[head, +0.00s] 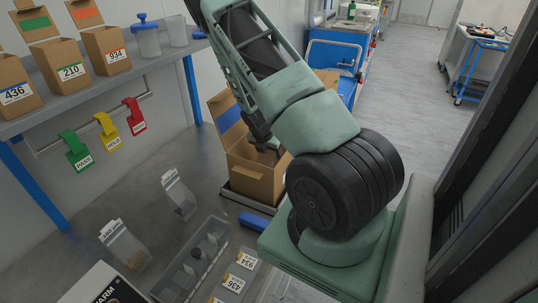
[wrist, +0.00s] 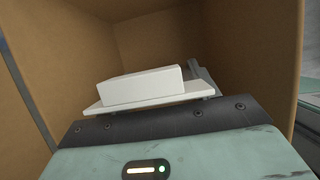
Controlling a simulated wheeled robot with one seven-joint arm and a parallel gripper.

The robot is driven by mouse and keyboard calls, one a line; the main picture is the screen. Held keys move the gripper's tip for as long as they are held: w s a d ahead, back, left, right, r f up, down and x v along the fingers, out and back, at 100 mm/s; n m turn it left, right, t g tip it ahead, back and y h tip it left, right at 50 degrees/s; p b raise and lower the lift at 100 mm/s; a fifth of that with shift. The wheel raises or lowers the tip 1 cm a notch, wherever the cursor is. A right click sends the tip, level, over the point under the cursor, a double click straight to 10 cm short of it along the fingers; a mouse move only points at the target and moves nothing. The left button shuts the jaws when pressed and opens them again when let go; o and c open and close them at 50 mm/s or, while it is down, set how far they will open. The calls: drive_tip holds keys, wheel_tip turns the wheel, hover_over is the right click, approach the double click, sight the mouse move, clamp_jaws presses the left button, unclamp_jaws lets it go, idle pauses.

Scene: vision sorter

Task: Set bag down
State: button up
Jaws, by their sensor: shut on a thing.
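In the head view my arm and the box wall hide most of the gripper. Two other clear bags with white printed tops, one (head: 180,196) nearer the box and one (head: 124,245) farther left, stand apart from it.
A clear divided tray (head: 207,252) and number cards (head: 240,270) lie in front of the box. A shelf (head: 110,85) at left carries small numbered cartons (head: 71,66), with coloured tags (head: 107,130) hanging below. A blue cart (head: 335,50) stands behind. Open floor (head: 405,90) lies at back right.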

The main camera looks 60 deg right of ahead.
drive_tip(key=shift+f, duration=0.85)
drive_tip(key=shift+f, duration=0.15)
drive_tip(key=o, duration=1.1)
drive_tip(key=b+v, duration=0.1)
drive_tip(key=v, duration=1.1)
drive_tip(key=shift+b, duration=0.35)
drive_tip(key=shift+d+r, duration=0.1)
drive_tip(key=shift+r, duration=0.15)
